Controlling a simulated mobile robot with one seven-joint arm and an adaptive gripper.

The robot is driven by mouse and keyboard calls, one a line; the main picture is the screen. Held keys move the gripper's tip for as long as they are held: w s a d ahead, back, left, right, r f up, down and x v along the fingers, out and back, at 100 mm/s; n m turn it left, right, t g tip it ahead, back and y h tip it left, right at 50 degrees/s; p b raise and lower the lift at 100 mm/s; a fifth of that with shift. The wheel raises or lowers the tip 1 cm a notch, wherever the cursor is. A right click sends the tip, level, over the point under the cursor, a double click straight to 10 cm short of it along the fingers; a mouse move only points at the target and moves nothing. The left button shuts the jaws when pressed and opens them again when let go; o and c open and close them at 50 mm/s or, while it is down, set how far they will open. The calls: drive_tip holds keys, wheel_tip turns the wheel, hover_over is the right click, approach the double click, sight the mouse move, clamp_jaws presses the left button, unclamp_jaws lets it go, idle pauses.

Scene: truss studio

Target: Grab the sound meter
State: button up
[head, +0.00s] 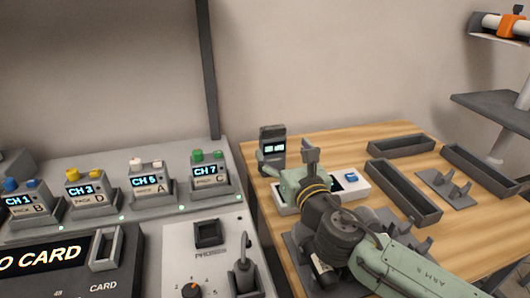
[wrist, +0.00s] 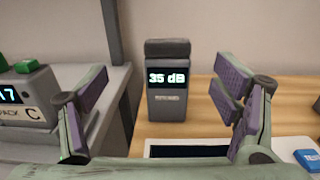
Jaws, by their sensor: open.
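The sound meter (head: 272,150) is a dark grey upright block with a lit display, standing at the back left of the wooden table. In the wrist view the sound meter (wrist: 167,104) stands upright, reads "35 dB" and shows between my fingers, farther out than the fingertips. My gripper (head: 285,160) is in front of it in the head view, with one finger overlapping its lower left edge. In the wrist view my gripper (wrist: 160,95) is open and empty, its purple-padded fingers wide apart. I cannot tell the exact gap to the meter.
A grey console with channel packs (head: 210,173) stands left of the table. A white device with a blue button (head: 350,178) lies under my gripper. Dark trays (head: 402,190) and holders (head: 447,187) occupy the table's right side. A post (head: 207,70) rises behind the console.

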sight(275, 135)
drive_tip(key=shift+h, duration=0.3)
drive_tip(key=x, duration=0.1)
drive_tip(key=p+x, duration=0.1)
drive_tip(key=x, duration=0.1)
drive_tip(key=d+x, duration=0.1)
drive_tip(key=x, duration=0.1)
drive_tip(key=shift+w+f, duration=0.2)
drive_tip(key=shift+w, duration=0.1)
drive_tip(key=shift+f+p+x, duration=0.1)
drive_tip(key=shift+p+x, duration=0.5)
drive_tip(key=shift+x, duration=0.75)
drive_tip(key=shift+f+p+x, duration=0.15)
drive_tip(key=shift+p+x, duration=0.4)
drive_tip(key=shift+x, duration=0.8)
drive_tip(key=shift+a, duration=0.2)
drive_tip(key=shift+c, duration=0.3)
drive_tip(key=c, duration=1.7)
drive_tip(key=shift+c, duration=0.5)
drive_tip(key=shift+r, duration=0.15)
